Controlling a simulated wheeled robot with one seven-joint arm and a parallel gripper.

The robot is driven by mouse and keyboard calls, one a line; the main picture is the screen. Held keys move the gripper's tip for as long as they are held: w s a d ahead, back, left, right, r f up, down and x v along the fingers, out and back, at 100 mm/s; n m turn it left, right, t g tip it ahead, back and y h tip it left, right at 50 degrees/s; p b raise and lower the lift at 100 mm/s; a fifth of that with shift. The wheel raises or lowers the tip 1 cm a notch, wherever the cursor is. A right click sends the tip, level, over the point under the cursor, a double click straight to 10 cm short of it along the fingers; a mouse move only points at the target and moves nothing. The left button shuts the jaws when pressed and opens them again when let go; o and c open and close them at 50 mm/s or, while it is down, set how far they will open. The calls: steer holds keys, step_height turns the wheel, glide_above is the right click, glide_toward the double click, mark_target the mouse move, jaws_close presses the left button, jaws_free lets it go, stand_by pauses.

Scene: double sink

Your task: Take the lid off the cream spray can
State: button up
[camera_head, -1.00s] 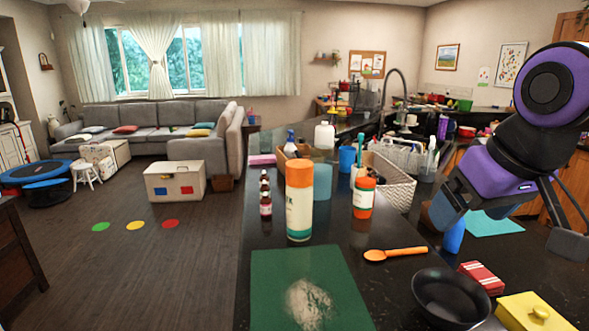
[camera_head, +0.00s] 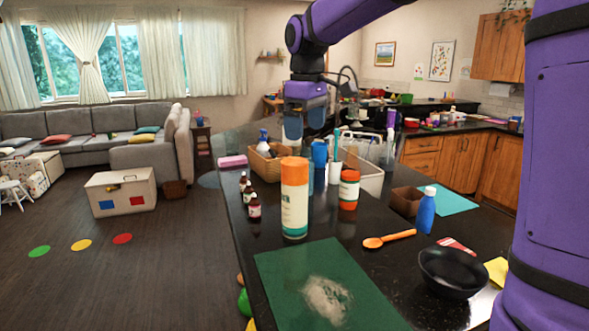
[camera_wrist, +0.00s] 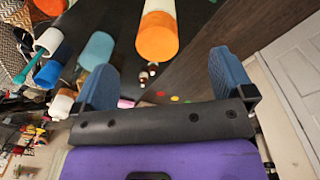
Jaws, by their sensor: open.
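The cream spray can (camera_head: 294,213) stands upright on the dark counter. Its orange lid (camera_head: 294,171) is on top, and the lid also shows in the wrist view (camera_wrist: 157,38), just beyond the fingertips and roughly centred between them. My gripper (camera_head: 305,122) is above the lid in the head view, with its blue fingers pointing down. It is open and empty, apart from the can; the wrist view also shows its two spread fingers (camera_wrist: 163,80). The exact gap to the lid is hard to tell.
A green mat (camera_head: 285,277), orange spoon (camera_head: 388,239) and black bowl (camera_head: 452,272) lie nearer. A blue bottle (camera_head: 427,210) stands right.

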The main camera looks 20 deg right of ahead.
mark_target(297, 162)
steer(key=w, duration=0.1)
steer(key=w+f, duration=0.1)
steer(key=w+n, duration=0.1)
steer(key=shift+w+a+f+g, duration=0.1)
steer(key=shift+a+f+g, duration=0.05)
steer(key=shift+a+g, duration=0.2)
step_height(297, 162, down, 11)
steer(key=shift+a+r, duration=0.1)
steer(key=shift+r, duration=0.05)
steer(key=shift+c, duration=0.4)
steer(key=c, duration=0.9)
